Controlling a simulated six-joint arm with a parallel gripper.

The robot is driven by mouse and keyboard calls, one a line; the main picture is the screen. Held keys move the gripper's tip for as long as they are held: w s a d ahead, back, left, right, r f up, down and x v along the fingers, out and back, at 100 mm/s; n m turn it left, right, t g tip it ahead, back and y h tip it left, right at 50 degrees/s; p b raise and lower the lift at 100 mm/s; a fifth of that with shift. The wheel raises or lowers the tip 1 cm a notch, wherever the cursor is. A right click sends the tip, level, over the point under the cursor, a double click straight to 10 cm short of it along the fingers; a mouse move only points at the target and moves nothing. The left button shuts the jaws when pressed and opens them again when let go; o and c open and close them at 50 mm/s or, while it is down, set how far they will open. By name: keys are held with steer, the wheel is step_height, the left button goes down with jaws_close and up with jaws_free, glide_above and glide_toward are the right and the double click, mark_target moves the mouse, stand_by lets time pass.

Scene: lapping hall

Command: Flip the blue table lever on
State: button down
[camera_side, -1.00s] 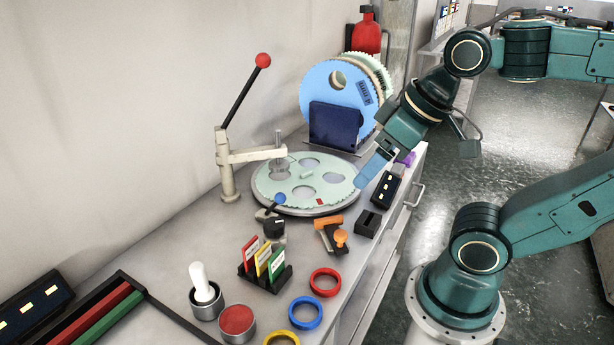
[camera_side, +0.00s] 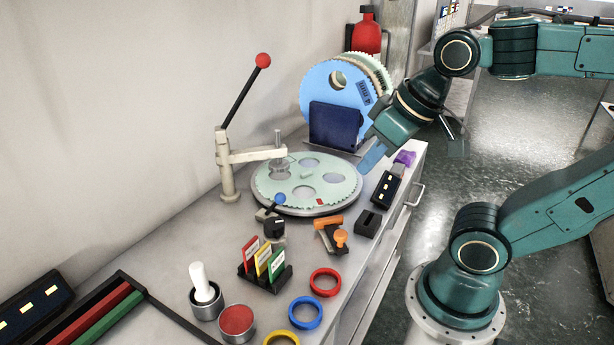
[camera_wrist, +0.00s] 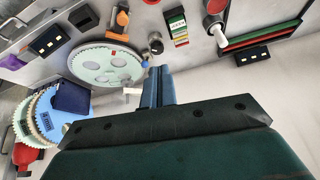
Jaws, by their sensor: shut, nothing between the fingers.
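The blue table lever (camera_side: 279,198) is a short handle with a blue ball on top, on a small base at the front left edge of the round lapping table. Its ball leans to the upper right, beside the rim of the pale green disc (camera_side: 318,188). My gripper (camera_side: 369,163) has blue fingers and is shut with nothing in it. It hangs above the right rear side of the table, well apart from the lever.
A tall lever with a red ball (camera_side: 263,60) stands behind the table at left. A dark blue stand (camera_side: 335,126) holds upright discs at the back. A black knob (camera_side: 273,228), an orange tool (camera_side: 329,222) and a black switch box (camera_side: 386,188) lie in front and at right.

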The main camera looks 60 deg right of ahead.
mark_target(274, 206)
steer(key=w+d+f+m+h, duration=0.1)
steer(key=w+d+f+m, duration=0.5)
steer(key=m, duration=0.9)
steer(key=w+d+f+m+g, duration=0.1)
steer(key=w+d+f+m, duration=0.5)
steer(key=w+f+m, duration=0.4)
steer(key=shift+w+d+f+m+h, duration=0.2)
steer(key=shift+w+f+m+h, duration=0.2)
steer(key=shift+m, duration=2)
steer(key=shift+f, duration=0.15)
steer(key=shift+x, duration=4.7)
steer(key=shift+w+a, duration=0.1)
steer(key=shift+w+a+r, duration=0.4)
steer(key=shift+w+r, duration=0.05)
steer(key=shift+w, duration=0.15)
steer(key=shift+w+a+r, duration=0.35)
steer(key=shift+w+r, duration=0.1)
steer(key=shift+w, duration=0.1)
